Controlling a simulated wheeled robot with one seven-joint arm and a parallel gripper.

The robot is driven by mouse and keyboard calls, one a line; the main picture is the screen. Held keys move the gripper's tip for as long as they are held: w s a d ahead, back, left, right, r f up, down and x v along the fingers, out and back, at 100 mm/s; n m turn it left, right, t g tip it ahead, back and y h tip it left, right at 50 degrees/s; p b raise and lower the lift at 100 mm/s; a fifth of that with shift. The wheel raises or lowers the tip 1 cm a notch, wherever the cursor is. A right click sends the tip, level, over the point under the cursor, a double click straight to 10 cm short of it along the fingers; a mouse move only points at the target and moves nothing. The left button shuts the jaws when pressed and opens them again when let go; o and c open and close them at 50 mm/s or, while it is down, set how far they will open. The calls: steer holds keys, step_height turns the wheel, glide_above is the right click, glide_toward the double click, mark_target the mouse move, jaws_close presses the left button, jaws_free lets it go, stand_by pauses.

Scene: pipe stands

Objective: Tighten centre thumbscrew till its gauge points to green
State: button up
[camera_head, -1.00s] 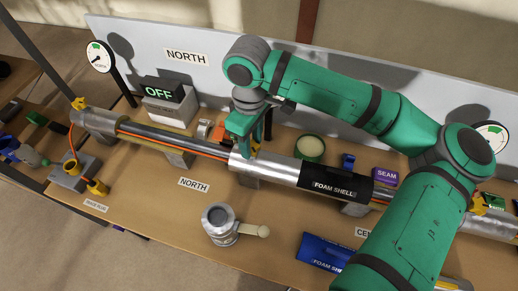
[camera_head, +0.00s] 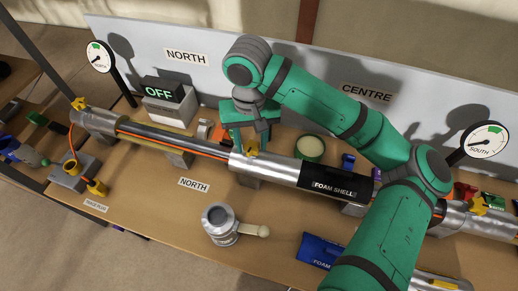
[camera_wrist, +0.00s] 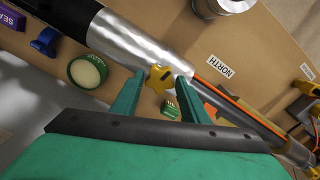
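A yellow thumbscrew (camera_wrist: 158,78) sits on the silver sleeve of the pipe, the middle one of the yellow screws in view. It also shows in the head view (camera_head: 251,148). My gripper (camera_wrist: 161,76) is open with one finger on each side of this thumbscrew. A gap shows between the screw and each finger. Two round gauges show in the head view: the NORTH gauge (camera_head: 99,57) at the left and the SOUTH gauge (camera_head: 485,141) at the right. No gauge for the centre is visible.
A black FOAM SHELL (camera_head: 338,187) covers the pipe right of the gripper. A green tape roll (camera_head: 310,148) and an OFF box (camera_head: 165,100) stand behind the pipe. A metal cup with a handle (camera_head: 220,222) stands in front. Clear bench lies around the cup.

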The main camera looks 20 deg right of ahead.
mark_target(251, 146)
steer(key=shift+o, duration=0.3)
steer(key=shift+r, duration=0.1)
steer(key=shift+r, duration=2.9)
step_height(251, 146, up, 11)
steer(key=shift+f, duration=0.1)
